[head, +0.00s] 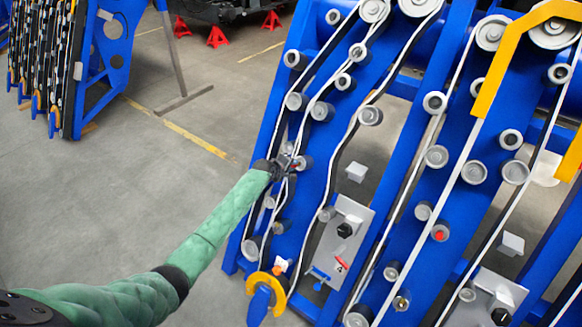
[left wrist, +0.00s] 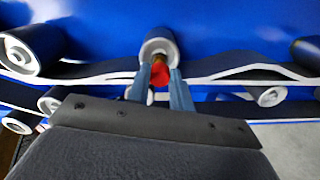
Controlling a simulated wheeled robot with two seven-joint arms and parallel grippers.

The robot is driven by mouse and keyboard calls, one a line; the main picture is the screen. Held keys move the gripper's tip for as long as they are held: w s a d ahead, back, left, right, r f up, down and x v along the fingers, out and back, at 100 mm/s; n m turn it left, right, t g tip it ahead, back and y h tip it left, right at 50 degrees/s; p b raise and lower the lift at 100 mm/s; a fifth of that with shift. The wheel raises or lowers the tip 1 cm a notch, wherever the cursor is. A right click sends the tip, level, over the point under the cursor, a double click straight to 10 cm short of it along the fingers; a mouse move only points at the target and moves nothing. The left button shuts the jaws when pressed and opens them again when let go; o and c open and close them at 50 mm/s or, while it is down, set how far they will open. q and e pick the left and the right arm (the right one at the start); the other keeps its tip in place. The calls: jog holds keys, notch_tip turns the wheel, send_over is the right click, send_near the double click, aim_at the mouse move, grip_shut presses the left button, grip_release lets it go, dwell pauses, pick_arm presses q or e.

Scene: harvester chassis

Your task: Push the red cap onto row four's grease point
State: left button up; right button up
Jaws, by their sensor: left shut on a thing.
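My left gripper (head: 289,164) reaches to a roller on the left blue row in the head view. In the left wrist view its two blue-grey fingers (left wrist: 160,88) are shut on the red cap (left wrist: 160,75). The cap is in front of the middle of a pale-rimmed roller (left wrist: 159,46). A small brownish part shows between cap and roller; I cannot tell whether the cap touches it or is seated. The fingers hide part of the cap. My right gripper is not in view.
A plate with a red 4 (head: 342,263) hangs low between the rows. Another roller (head: 440,232) has a red centre. Belts and rollers crowd around my left gripper. A yellow bar (head: 495,75) crosses the upper right. The floor (head: 110,190) at left is open.

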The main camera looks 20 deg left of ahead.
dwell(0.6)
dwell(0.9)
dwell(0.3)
pick_arm(q)
jog(key=shift+w, duration=0.1)
jog(key=shift+w+d+f, duration=0.15)
jog(key=shift+w+f, duration=0.1)
jog(key=shift+w, duration=0.05)
jog(key=shift+w+d+f+b, duration=0.15)
jog(key=shift+w+b, duration=0.1)
jog(key=shift+b, duration=0.25)
jog(key=shift+w+f, duration=0.15)
jog(key=shift+w, duration=0.15)
jog(key=o, duration=1)
